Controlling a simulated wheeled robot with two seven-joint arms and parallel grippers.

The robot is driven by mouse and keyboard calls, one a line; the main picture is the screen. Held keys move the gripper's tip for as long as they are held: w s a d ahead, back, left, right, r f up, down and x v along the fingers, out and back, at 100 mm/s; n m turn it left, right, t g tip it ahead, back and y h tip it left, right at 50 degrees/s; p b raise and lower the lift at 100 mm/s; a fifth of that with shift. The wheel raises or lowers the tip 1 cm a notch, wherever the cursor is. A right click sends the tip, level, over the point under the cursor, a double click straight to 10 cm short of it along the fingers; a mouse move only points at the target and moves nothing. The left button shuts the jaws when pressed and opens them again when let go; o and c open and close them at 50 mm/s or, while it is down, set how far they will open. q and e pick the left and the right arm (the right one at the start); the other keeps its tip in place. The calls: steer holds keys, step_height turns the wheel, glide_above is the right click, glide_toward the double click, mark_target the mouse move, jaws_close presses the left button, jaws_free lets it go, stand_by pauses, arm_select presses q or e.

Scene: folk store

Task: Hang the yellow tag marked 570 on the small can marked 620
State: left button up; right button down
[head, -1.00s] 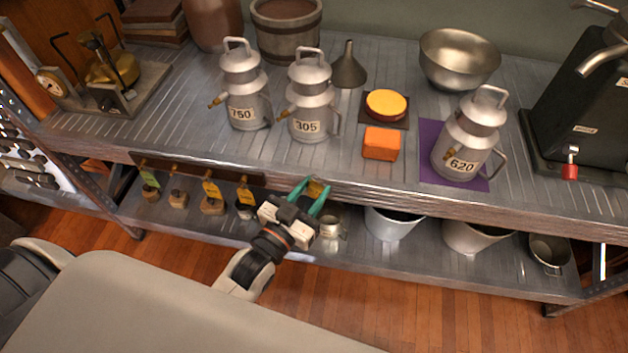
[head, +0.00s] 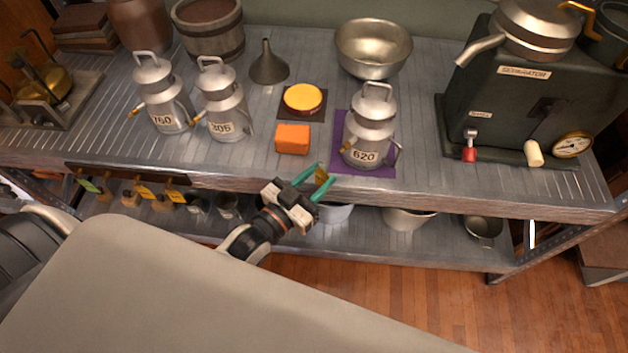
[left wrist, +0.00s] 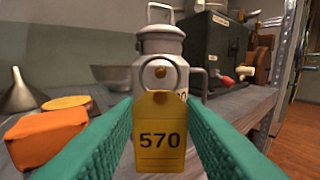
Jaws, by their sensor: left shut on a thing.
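The yellow tag marked 570 (left wrist: 160,135) is held between the green fingers of my left gripper (head: 317,181), facing the left wrist camera with its hole at the top. In the head view the tag (head: 321,175) is a small yellow patch between the fingertips, near the shelf's front edge. The small can marked 620 (head: 371,130) stands upright on a purple mat (head: 388,165), beyond and to the right of the gripper. In the left wrist view the can (left wrist: 161,42) is straight behind the tag, which hides its lower part. My right gripper is not in view.
An orange block (head: 292,139) and a yellow disc (head: 303,98) are left of the can. A bowl (head: 373,48) is behind, and a dark separator (head: 530,90) is on the right.

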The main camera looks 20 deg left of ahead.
arm_select(q)
steer(key=shift+f+b+x, duration=0.15)
steer(key=shift+b+x, duration=0.25)
steer(key=shift+x, duration=0.65)
steer(key=shift+f+b+x, duration=0.15)
steer(key=shift+b+x, duration=0.25)
steer(key=shift+x, duration=0.6)
steer(key=shift+w+d, duration=0.25)
steer(key=shift+w, duration=0.35)
steer(key=shift+w+d+f, duration=0.1)
steer(key=shift+w+f, duration=0.05)
steer(key=shift+w, duration=0.15)
steer(key=o, duration=1)
steer(key=shift+f, duration=0.1)
